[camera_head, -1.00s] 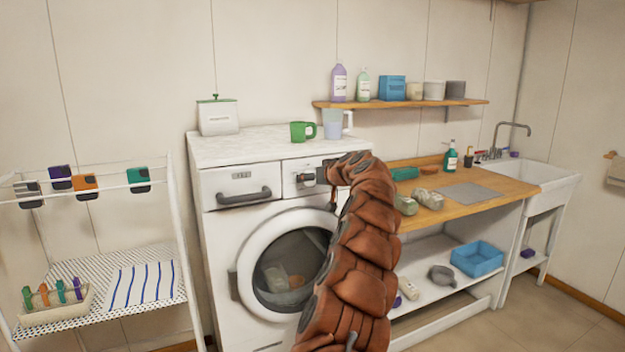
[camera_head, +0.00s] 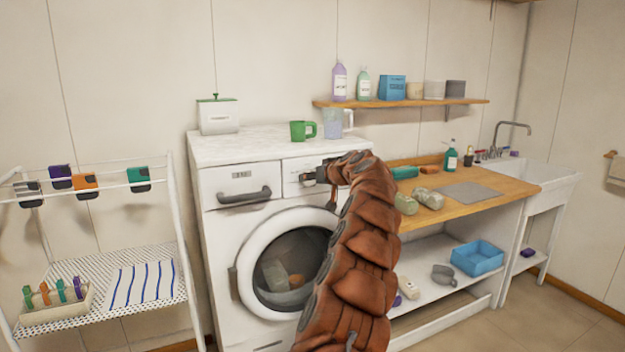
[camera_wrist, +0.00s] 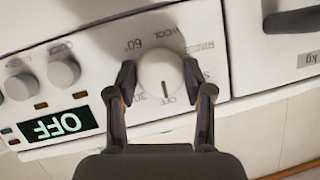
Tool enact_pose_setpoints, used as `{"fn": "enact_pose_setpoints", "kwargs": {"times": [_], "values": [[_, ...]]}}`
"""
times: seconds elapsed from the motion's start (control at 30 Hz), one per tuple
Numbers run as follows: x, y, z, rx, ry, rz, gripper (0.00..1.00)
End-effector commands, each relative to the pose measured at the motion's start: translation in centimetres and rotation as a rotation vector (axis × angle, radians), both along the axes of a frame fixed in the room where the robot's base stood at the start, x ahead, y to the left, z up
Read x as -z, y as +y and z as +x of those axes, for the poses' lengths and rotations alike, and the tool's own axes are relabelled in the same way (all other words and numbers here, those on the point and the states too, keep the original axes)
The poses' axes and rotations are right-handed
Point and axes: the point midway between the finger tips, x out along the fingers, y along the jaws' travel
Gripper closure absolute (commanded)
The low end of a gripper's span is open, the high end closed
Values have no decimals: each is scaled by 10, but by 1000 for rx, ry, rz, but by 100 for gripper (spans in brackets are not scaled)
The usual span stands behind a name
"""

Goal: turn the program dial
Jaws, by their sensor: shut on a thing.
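The program dial (camera_wrist: 160,68) is a round white knob on the washing machine's front panel. My gripper (camera_wrist: 159,82) is shut on it, one finger on each side. The display (camera_wrist: 57,125) reads OFF, upside down in this view. In the head view my gripper (camera_head: 320,174) is at the panel on the upper front of the washing machine (camera_head: 218,243), and my arm hides part of the panel.
Two smaller knobs, one of them here (camera_wrist: 63,70), sit beside the dial. The drawer handle (camera_head: 244,196) is left of my gripper. A green mug (camera_head: 302,131) and a clear jug (camera_head: 333,124) stand on the machine top. A wooden counter (camera_head: 490,188) lies to the right.

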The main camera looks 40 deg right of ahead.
Motion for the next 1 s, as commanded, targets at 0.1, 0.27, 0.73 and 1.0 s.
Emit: {"fn": "enact_pose_setpoints", "kwargs": {"times": [0.1, 0.27, 0.73, 1.0], "values": [[0, -1, 0, 2, -11, 32, 83], [-1, -1, 0, 1, -41, 115, 83], [2, -4, -2, 4, -182, 519, 83], [5, -4, -2, 3, -266, 762, 83]]}}
